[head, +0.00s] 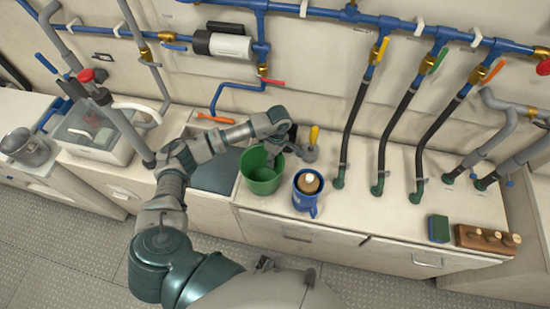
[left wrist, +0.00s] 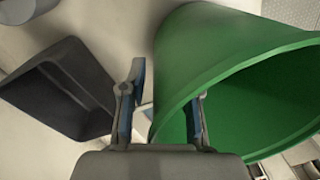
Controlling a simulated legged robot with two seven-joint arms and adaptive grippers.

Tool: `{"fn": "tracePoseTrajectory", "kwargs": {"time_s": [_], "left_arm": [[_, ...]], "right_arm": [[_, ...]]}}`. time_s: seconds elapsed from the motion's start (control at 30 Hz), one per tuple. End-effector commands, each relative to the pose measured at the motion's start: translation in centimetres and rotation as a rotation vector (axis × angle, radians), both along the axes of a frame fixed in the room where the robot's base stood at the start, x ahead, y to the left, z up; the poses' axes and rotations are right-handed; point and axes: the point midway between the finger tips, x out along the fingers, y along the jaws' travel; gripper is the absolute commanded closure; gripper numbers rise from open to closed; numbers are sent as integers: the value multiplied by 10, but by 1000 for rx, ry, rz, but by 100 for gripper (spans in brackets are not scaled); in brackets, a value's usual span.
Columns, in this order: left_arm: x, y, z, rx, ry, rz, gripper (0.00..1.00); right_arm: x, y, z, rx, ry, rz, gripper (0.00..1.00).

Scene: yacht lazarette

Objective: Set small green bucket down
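The small green bucket (head: 262,179) is upright at the counter's front edge in the head view. I cannot tell whether its base touches the counter. My left gripper (head: 277,150) is at its back right rim. In the left wrist view the bucket (left wrist: 215,50) fills the right side, its opening facing lower right. The left gripper's fingers (left wrist: 166,108) are apart, with one outside the bucket and the other over its opening. The bucket's wall lies between them, with a gap showing beside the outer finger. My right gripper is not recognisable in the head view.
A blue mug (head: 305,204) with a brown, white-topped thing in it stands right of the bucket. A sink (head: 212,170) lies left. A green-blue sponge (head: 438,229) and a wooden block (head: 480,238) are far right. Hoses (head: 395,145) rise behind; the counter's right middle is clear.

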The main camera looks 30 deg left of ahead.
Motion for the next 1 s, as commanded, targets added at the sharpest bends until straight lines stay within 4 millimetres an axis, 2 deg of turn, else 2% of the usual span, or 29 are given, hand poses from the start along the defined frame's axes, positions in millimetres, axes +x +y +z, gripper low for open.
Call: {"fn": "tracePoseTrajectory", "kwargs": {"time_s": [0.17,0.37,0.5,0.7,0.83,1.0], "left_arm": [[1,0,8,1,-2,0,69],[6,-1,47,-1,-5,-1,69],[9,-2,79,0,-4,0,69],[12,-2,111,1,-2,0,69],[13,-2,119,-1,-1,0,69],[13,-2,121,0,0,0,69]], "right_arm": [[-2,0,-1,0,1,-1,100],[-6,-1,-3,-2,14,-1,100],[0,1,0,-1,9,-1,100],[8,2,3,2,-4,-2,100],[9,3,4,3,-6,-3,100],[6,2,4,2,-1,-3,100]]}}
